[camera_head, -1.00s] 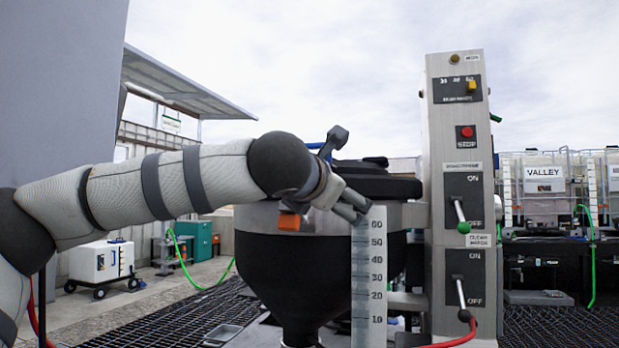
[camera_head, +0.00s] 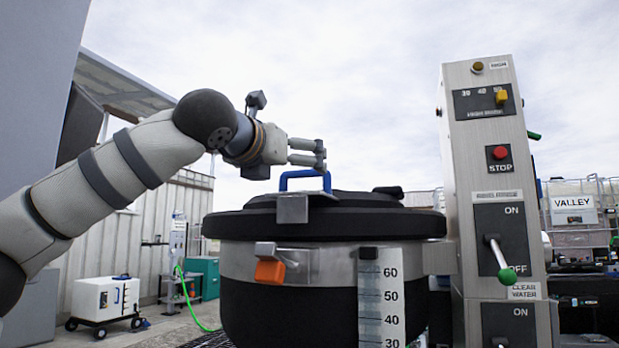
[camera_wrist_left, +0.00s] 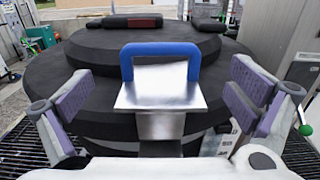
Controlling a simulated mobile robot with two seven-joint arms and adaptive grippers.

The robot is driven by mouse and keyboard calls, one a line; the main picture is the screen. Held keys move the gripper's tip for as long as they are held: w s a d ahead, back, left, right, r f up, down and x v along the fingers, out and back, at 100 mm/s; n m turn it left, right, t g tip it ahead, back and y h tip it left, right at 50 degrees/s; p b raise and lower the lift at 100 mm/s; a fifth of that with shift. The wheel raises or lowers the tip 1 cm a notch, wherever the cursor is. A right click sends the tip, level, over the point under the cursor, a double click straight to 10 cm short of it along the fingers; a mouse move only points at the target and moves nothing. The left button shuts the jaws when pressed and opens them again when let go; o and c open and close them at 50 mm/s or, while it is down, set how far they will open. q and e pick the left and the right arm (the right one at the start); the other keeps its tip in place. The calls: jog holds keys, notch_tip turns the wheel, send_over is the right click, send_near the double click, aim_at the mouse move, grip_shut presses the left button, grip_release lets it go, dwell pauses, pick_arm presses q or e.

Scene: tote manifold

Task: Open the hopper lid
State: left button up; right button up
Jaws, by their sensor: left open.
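The hopper lid (camera_head: 340,224) is black and round and lies flat and closed on the hopper (camera_head: 340,262). Its blue handle (camera_head: 304,174) stands at the front on a metal bracket (camera_head: 293,208). An orange latch piece (camera_head: 270,271) sits on the hopper's metal band below it. My left gripper (camera_head: 318,153) is open and empty just above the handle. In the left wrist view, the blue handle (camera_wrist_left: 160,52) lies centred ahead between the spread fingers of my left gripper (camera_wrist_left: 160,100), apart from both. My right gripper is not in view.
A metal control post (camera_head: 495,200) with levers and a red stop button stands close to the right of the hopper. A white scale (camera_head: 381,300) hangs at its front. A white wheeled box (camera_head: 105,300) stands at the left. Above the lid is open air.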

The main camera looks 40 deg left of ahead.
aim_at(303, 172)
pick_arm(q)
jog(key=x, duration=0.8)
jog(key=shift+w+f, duration=0.15)
jog(key=shift+w, duration=0.2)
jog(key=shift+w+a, duration=0.1)
jog(key=shift+w, duration=0.05)
jog(key=shift+c, duration=0.6)
jog(key=c, duration=1.3)
jog(key=shift+o, duration=0.3)
jog(key=d+r+m, duration=0.1)
jog(key=r, duration=0.1)
jog(key=d+r+m, duration=0.1)
jog(key=r+m, duration=0.1)
jog(key=r, duration=0.1)
jog(key=w+d+r+m, duration=0.1)
jog(key=r, duration=0.1)
jog(key=shift+d+r+m, duration=0.25)
jog(key=shift+r+m, duration=0.15)
jog(key=shift+w+d+r+m, duration=0.1)
jog(key=shift+d+r+m, duration=0.35)
jog(key=shift+r+m, duration=0.1)
jog(key=shift+c, duration=0.2)
